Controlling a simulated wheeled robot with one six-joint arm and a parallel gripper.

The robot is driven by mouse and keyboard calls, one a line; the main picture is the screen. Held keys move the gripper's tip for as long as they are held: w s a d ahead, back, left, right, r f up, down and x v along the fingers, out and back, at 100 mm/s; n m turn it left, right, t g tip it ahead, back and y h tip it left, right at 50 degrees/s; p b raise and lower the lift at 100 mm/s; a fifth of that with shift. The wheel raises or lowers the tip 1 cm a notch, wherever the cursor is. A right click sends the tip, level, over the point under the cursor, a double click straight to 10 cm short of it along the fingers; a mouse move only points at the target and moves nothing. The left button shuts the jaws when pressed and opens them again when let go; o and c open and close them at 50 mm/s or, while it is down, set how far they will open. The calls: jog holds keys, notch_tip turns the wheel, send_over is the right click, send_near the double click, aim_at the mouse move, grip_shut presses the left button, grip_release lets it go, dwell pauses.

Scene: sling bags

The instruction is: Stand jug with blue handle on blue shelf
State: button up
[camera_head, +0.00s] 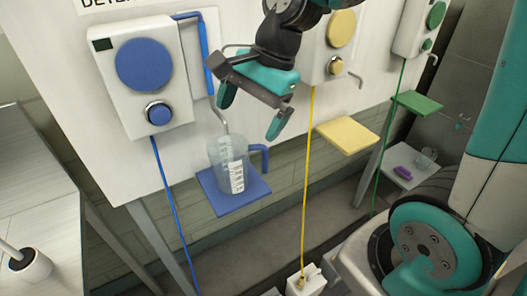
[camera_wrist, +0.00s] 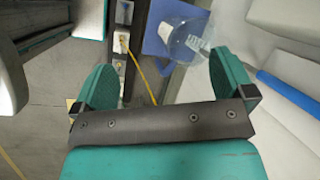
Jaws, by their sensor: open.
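The clear jug (camera_head: 230,165) with white scale marks and a blue handle (camera_head: 262,155) stands upright on the blue shelf (camera_head: 235,201). The handle points right. My gripper (camera_head: 249,118) is open and empty, above the jug and apart from it. In the wrist view, my open gripper (camera_wrist: 161,78) has both fingers in sight, with the jug (camera_wrist: 188,36) beyond the right finger. The blue shelf (camera_wrist: 152,42) shows beside it there. The right finger hides part of the jug in the wrist view.
A blue dispenser (camera_head: 145,75) with a metal spout hangs on the white panel behind the jug. To the right are a yellow shelf (camera_head: 347,136) and a green shelf (camera_head: 417,102). Another clear jug (camera_head: 426,158) stands farther right. A yellow cord (camera_head: 309,190) hangs beside the blue shelf.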

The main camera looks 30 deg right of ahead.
jog(key=s+a+n, duration=0.2)
jog(key=s+n, duration=0.4)
jog(key=n, duration=0.4)
jog(key=s+a+n+g, duration=0.1)
jog(key=s+a+n, duration=0.2)
jog(key=s+n, duration=0.4)
jog(key=r+n, duration=0.1)
jog(key=n, duration=0.2)
jog(key=shift+s, duration=0.15)
